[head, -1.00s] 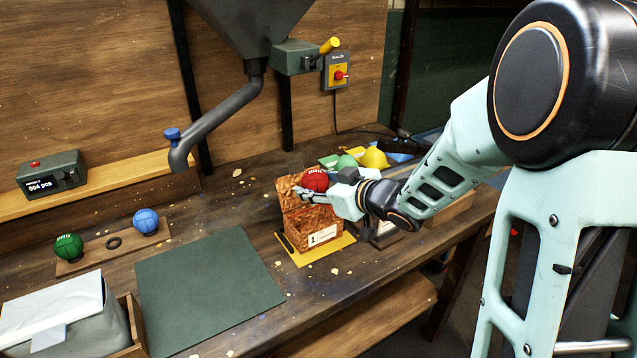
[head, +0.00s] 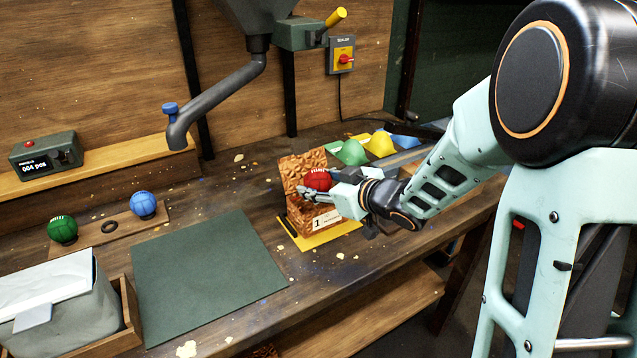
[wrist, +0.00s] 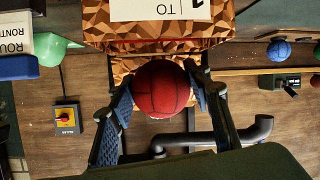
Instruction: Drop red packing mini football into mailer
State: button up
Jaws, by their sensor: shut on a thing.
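The red mini football (head: 317,179) is between the fingers of my gripper (head: 318,190). The wrist view shows the red ball (wrist: 162,88) with a finger on each side. The mailer (head: 296,170) is a brown, faceted-pattern pouch with a raised back flap and a white label marked 1. It stands on a yellow mat (head: 293,236). In the head view the ball is in front of the flap and just above the labelled front. In the wrist view the ball overlaps the mailer's patterned wall (wrist: 125,65). Whether they touch is unclear.
A green ball (head: 62,230) and a blue ball (head: 143,205) sit on a wooden holder at left. A dark green mat (head: 208,275) lies clear in the middle. Green (head: 350,153) and yellow (head: 380,144) domed items stand behind my gripper. A grey pipe (head: 215,98) hangs overhead.

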jog(key=shift+f, duration=0.1)
dwell(0.3)
jog(key=shift+f+b, duration=1.1)
jog(key=shift+f, duration=0.3)
jog(key=o, duration=1.3)
jog(key=v, duration=1.2)
